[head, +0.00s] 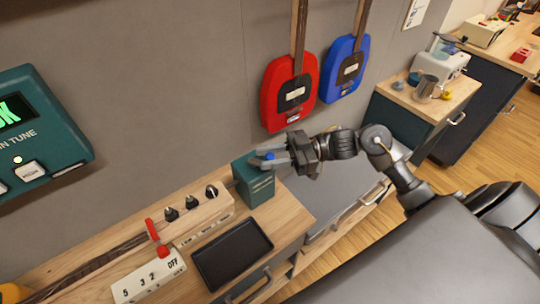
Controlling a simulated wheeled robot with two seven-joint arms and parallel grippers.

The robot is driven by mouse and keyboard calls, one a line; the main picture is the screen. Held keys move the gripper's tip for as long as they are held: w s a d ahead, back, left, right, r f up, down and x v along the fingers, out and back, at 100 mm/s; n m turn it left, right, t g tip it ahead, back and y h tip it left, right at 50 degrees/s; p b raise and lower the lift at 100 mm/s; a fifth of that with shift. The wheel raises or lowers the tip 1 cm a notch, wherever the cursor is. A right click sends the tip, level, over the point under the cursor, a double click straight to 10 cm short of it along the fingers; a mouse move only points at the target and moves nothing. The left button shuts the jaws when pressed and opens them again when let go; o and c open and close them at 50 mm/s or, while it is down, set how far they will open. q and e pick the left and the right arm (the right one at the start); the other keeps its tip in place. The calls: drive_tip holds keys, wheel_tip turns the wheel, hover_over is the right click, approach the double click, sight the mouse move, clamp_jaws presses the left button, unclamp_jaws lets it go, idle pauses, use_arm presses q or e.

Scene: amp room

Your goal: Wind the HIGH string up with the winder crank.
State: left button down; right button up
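My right gripper (273,159) reaches in from the right, with its fingers at the top of a teal box (254,182) on the wooden bench. A small blue piece (270,156) shows at the fingers. I cannot tell whether it is the winder crank or whether the fingers are closed on it. A wooden neck block (207,212) lies on the bench with black pegs (191,202) along it. Its small labels are not readable, so I cannot tell which is HIGH. A teal tuner panel (32,128) shows green letters and "IN TUNE". My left gripper is not in view.
A white block marked "5 3 2 OFF" (148,278) has a red lever (153,232) standing at it. A black tray (232,254) lies in front of the neck block. Red (290,90) and blue (344,68) guitars hang on the wall behind.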

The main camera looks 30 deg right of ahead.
clamp_jaws()
drive_tip(key=shift+s+a+r+m+t+p, duration=0.15)
drive_tip(key=shift+m+t+p, duration=0.25)
drive_tip(key=shift+p, duration=0.45)
drive_tip(key=shift+s+a+m+t+h+p, duration=0.1)
drive_tip(key=shift+a+m+t+h+p, duration=0.65)
drive_tip(key=shift+m+t+h+p, duration=0.9)
drive_tip(key=shift+s+a+m+t+h+p, duration=0.1)
drive_tip(key=shift+a+m+t+h+p, duration=0.8)
drive_tip(key=shift+m+t+h, duration=1.4)
drive_tip(key=shift+s+a+m+t+h+p, duration=0.1)
drive_tip(key=shift+a+m+t+h+p, duration=0.55)
drive_tip(key=shift+m+t+h+p, duration=1.1)
drive_tip(key=shift+w+h+b, duration=0.1)
drive_tip(key=shift+h+b, duration=0.2)
drive_tip(key=shift+h, duration=0.5)
drive_tip(key=shift+o, duration=1.6)
unclamp_jaws()
